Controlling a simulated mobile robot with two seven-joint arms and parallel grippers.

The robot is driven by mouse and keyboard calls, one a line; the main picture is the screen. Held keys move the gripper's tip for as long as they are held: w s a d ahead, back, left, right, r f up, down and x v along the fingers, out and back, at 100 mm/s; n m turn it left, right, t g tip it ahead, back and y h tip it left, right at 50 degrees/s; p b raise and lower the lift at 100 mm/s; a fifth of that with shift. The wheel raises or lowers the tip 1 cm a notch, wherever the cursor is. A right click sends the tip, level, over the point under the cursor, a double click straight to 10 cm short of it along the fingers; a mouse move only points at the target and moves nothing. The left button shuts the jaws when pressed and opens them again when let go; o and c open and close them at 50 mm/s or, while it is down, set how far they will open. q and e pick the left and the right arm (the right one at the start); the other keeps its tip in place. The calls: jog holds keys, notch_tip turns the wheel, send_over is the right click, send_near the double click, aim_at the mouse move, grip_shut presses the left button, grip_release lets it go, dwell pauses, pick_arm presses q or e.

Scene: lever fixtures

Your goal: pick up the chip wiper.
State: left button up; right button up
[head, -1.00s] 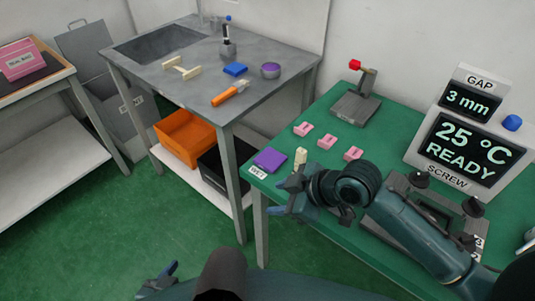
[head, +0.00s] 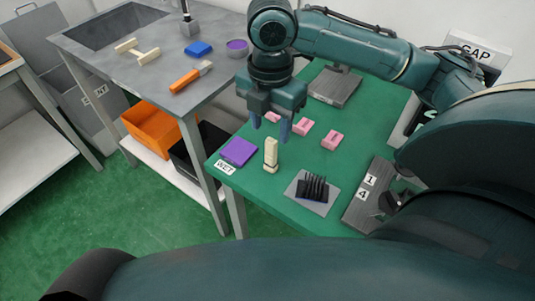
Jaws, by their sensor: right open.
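A small cream upright piece (head: 270,153) stands on the green table (head: 265,198), beside the purple pad; I take it as the chip wiper, though no label shows. My right gripper (head: 270,126) points down just above and slightly behind it in the picture. I cannot tell whether a finger touches the piece. My left gripper is not in view.
A purple pad (head: 238,151) marked WET, pink blocks (head: 303,127) and a black comb-like rack (head: 314,188) share the green table. The grey bench (head: 140,72) holds an orange-handled tool (head: 186,79) and a blue block (head: 198,48). My right arm covers the display.

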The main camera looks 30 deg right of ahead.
aim_at(270, 144)
notch_tip(270, 144, down, 4)
jog(key=shift+w+d+f+b, duration=0.2)
jog(key=shift+f+b, duration=0.2)
jog(key=shift+f, duration=1)
jog(key=shift+w+d+f+b, duration=0.15)
jog(key=shift+f+b, duration=0.2)
jog(key=shift+f, duration=1)
jog(key=shift+s, duration=0.1)
grip_shut()
